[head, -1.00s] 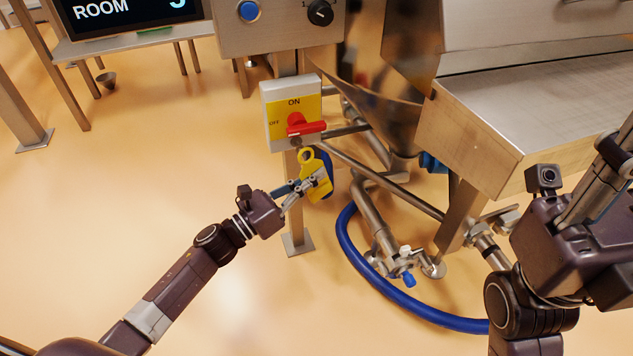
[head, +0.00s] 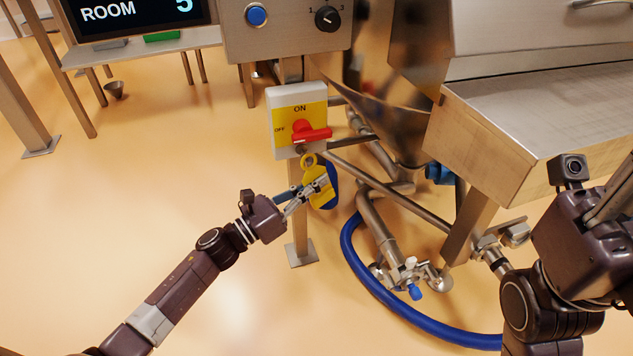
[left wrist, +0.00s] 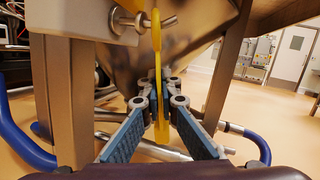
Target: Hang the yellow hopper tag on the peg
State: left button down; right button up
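The yellow hopper tag (head: 317,190), a flat plate with a ring at its top, hangs from my left gripper (head: 318,186) below the switch box. In the left wrist view the tag (left wrist: 158,62) is edge-on between the blue-padded fingers of my left gripper (left wrist: 160,98), which look closed on it. The short metal peg (head: 301,150) sticks out at the box's lower edge. In the left wrist view the peg (left wrist: 170,21) shows on both sides of the ring; I cannot tell whether it passes through. My right gripper is at the right edge, its fingers not clearly visible.
The switch box (head: 285,110) with a red handle (head: 312,134) sits on a steel post (head: 299,235). The steel hopper (head: 385,110), pipes and a blue hose (head: 375,285) stand behind and to the right.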

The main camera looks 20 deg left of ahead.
pick_arm(q)
jog(key=c, duration=2.1)
grip_release()
jog(key=v, duration=0.8)
